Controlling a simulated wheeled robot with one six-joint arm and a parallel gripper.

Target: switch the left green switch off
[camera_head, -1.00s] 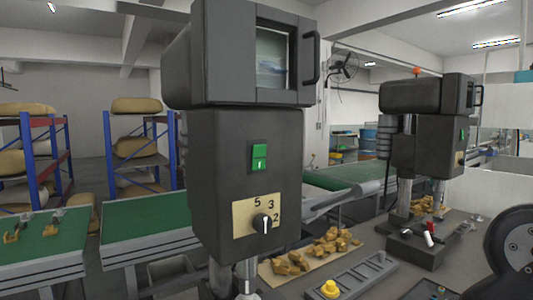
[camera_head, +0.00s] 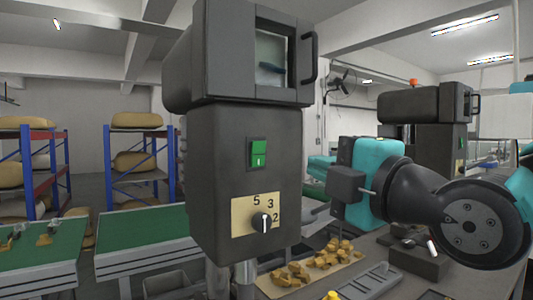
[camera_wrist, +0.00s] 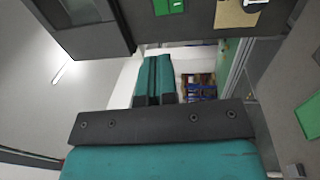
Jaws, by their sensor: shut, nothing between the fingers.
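The left green switch (camera_head: 258,153) is on the front of the near dark machine (camera_head: 225,180) in the head view, above a beige dial plate (camera_head: 242,216) with a black knob (camera_head: 264,223). In the wrist view the green switch (camera_wrist: 168,6) is at the top edge, partly cut off. My gripper (camera_wrist: 153,62) shows in the wrist view with its two teal fingers together and nothing between them. In the head view its teal body is right of the near machine, apart from the switch.
The machine's upper box with a window (camera_head: 272,58) and handle overhangs the switch. A second dark machine (camera_head: 408,103) stands at the right behind my arm. Brown pieces (camera_head: 315,262) lie on the bench below. Green conveyors (camera_head: 140,236) are at the left.

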